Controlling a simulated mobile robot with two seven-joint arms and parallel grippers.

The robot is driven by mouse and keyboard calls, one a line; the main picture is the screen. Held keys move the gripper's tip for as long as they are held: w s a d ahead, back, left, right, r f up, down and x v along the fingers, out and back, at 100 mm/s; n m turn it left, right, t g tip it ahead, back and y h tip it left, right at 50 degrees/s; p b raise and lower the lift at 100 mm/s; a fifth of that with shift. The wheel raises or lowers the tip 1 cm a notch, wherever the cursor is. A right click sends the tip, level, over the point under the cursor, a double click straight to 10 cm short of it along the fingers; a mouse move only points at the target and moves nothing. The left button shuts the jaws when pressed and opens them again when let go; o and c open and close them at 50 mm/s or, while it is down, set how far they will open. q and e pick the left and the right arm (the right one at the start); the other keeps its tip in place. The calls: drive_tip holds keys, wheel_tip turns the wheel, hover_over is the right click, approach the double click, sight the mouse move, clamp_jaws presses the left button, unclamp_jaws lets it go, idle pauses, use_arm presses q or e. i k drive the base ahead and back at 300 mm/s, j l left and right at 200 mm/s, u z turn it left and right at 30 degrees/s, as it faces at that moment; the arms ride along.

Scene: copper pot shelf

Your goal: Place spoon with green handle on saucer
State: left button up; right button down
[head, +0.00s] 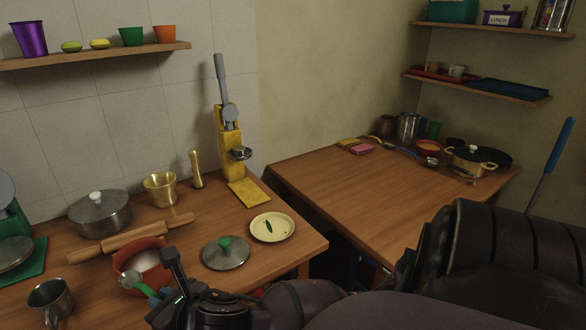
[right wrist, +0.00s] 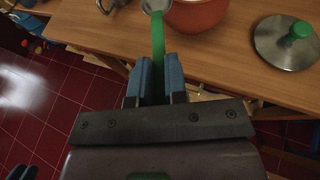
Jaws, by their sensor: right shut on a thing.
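The spoon with green handle (head: 148,291) shows at the lower left of the head view, its metal bowl over the near side of the orange-red bowl. In the right wrist view its green handle (right wrist: 158,45) stands between the blue fingers. My right gripper (head: 164,295) is shut on that handle; its fingers also show in the right wrist view (right wrist: 160,75). The saucer (head: 287,235) is pale yellow, lies to the right of the gripper near the counter's right end, and has a small dark green mark or piece on it.
The orange-red bowl (head: 126,258) holds something white. A lid with a green knob (head: 226,254) lies between gripper and saucer. A rolling pin (head: 130,239), a metal mug (head: 50,299) and a yellow press (head: 231,150) stand around. A gap separates the counter from the second table (head: 385,195).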

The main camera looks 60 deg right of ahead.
sight(280, 222)
drive_tip(key=i+l+z, duration=0.1)
drive_tip(key=l+z, duration=0.2)
drive_tip(key=i+l+z, duration=0.1)
drive_tip(key=l+z, duration=0.2)
drive_tip(key=i+l+z, duration=0.1)
drive_tip(key=l+z, duration=0.2)
